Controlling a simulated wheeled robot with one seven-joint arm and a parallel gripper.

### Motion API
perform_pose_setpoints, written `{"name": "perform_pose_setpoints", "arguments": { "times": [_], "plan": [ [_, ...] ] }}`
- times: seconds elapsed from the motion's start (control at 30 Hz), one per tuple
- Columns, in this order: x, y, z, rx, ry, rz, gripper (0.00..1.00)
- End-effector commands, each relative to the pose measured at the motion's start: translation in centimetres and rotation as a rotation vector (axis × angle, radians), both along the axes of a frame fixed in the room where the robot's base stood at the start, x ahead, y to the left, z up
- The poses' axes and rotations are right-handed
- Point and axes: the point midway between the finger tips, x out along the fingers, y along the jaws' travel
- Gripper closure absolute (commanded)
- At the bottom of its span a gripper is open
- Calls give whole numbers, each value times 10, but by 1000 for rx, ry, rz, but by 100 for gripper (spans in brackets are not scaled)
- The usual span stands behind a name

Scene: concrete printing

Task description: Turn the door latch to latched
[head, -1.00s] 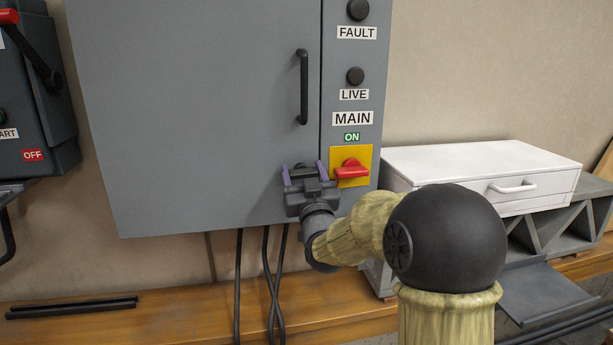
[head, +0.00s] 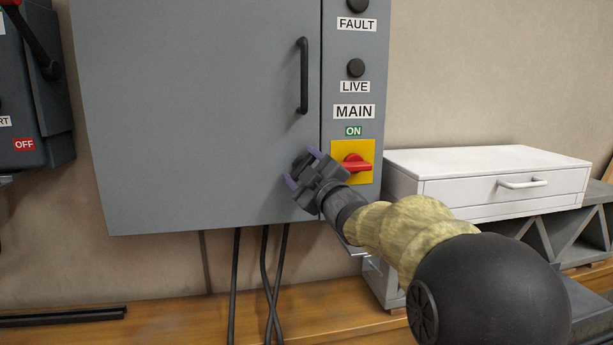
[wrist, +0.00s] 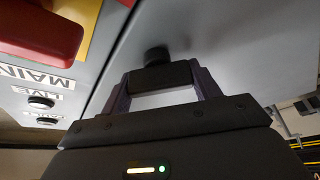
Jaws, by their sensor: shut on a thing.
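The door latch (wrist: 157,55) is a dark round stub with a dark block on the grey cabinet door, seen in the wrist view. My gripper (wrist: 163,80) is shut on the block, one purple-grey finger at each end. In the head view my gripper (head: 303,168) is at the lower right of the door (head: 200,110), tilted, with its upper finger to the right. There its body and fingers mostly hide the latch, so I cannot read the latch's position.
A red switch (head: 352,163) on a yellow plate sits close right of my gripper. A black door handle (head: 303,76) is above. A white drawer unit (head: 490,180) stands right. Black cables (head: 268,280) hang below the cabinet.

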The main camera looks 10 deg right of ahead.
Motion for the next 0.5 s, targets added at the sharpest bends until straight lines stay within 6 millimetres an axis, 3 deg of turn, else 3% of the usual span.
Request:
{"name": "perform_pose_setpoints", "arguments": {
  "times": [0.5],
  "plan": [
    [0, -1, 2, -479, -2, -3, 61]
  ]
}}
